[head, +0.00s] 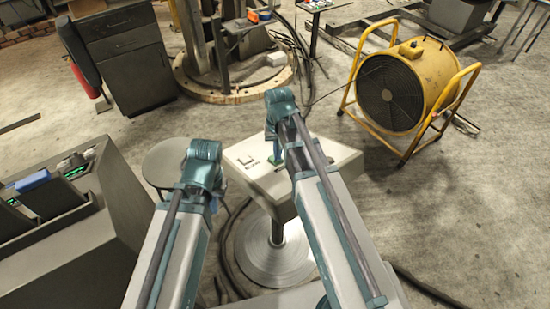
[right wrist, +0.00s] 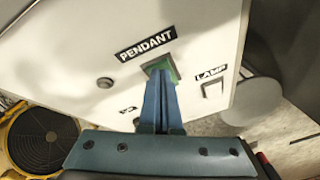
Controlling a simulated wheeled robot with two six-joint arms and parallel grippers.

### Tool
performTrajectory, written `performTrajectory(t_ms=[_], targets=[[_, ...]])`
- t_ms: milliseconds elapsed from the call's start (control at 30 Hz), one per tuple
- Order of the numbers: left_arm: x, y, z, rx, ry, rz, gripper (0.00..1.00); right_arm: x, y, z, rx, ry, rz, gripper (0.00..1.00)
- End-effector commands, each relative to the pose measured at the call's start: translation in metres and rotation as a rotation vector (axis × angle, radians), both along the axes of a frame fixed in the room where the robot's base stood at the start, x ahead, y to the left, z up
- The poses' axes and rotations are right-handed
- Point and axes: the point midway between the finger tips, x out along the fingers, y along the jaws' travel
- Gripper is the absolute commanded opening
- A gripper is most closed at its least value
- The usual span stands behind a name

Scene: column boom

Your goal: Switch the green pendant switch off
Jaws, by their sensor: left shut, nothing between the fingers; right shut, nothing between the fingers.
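The green pendant switch (right wrist: 171,70) sits under the "PENDANT" label on a white panel box (head: 328,158) that stands on a round metal foot. My right gripper (right wrist: 160,76) is shut and empty. Its fingertips are right over the green switch and hide much of it; I cannot tell whether they touch it, nor which way it is set. My left gripper (head: 191,188) is shut and empty, left of the box.
The "LAMP" switch (right wrist: 213,90) and a round button (right wrist: 104,82) flank the green switch. A round grey stool (head: 162,158) is left of the box, near a console (head: 75,235). A yellow fan (head: 420,85) stands at right. Cables lie on the floor.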

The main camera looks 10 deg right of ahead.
Motion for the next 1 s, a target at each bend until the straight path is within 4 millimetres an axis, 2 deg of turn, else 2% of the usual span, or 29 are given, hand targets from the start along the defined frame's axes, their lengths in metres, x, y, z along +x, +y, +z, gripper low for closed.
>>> performTrajectory(t_ms=[1000], targets=[[0.0, 0.0, 0.071, 0.0, 0.0, -0.003, 0.0, 0.0, 0.0, 0.071, 0.0, 0.0, 0.0, 0.0]])
